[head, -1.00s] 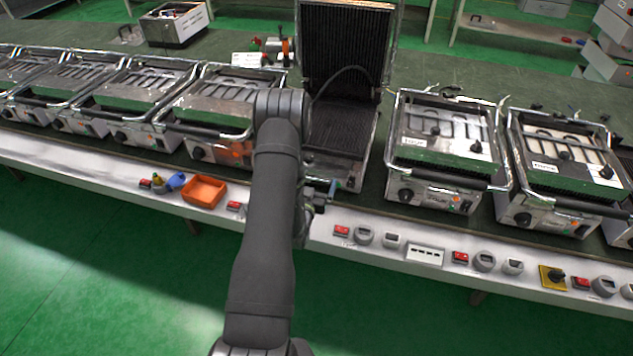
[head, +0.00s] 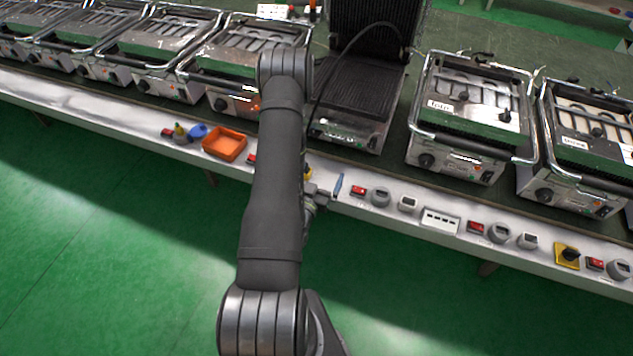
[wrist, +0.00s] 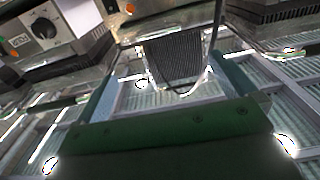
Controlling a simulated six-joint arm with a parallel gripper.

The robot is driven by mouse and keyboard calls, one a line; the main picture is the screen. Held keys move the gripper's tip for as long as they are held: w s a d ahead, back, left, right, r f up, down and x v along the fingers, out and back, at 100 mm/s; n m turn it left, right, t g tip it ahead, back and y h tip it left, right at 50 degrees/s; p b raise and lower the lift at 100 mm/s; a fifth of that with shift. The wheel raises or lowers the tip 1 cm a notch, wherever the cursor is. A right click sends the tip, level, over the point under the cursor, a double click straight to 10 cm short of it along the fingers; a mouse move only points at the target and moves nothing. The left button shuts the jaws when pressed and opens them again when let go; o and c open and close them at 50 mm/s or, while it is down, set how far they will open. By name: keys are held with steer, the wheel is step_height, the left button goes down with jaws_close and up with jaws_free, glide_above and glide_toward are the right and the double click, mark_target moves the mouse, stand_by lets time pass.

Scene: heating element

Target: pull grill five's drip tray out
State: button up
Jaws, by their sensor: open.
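An open grill stands at mid-picture in the head view, its ribbed lid (head: 376,28) raised and its ribbed lower plate (head: 360,92) bare. Its metal front (head: 345,132) faces me; I cannot make out a separate drip tray there or read a number. My gripper (head: 324,190) is small and partly hidden by my arm. It is open, low over the bench front, below and in front of the open grill, with a blue piece beside it. In the wrist view the ribbed grill surface (wrist: 178,58) shows ahead, between two bluish bars.
Closed grills (head: 475,108) stand to the right and in a row (head: 160,50) to the left. The front ledge carries an orange bin (head: 224,144), red switches (head: 358,190) and grey knobs (head: 380,197). The green floor (head: 120,250) in front is clear.

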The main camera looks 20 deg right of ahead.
steer(key=shift+v, duration=1.4)
steer(key=x, duration=1.7)
steer(key=shift+w+d, duration=0.2)
steer(key=shift+d, duration=0.1)
steer(key=v, duration=1.7)
steer(key=shift+s+a, duration=0.2)
steer(key=shift+a, duration=0.1)
steer(key=shift+w+d, duration=0.1)
steer(key=x, duration=1.8)
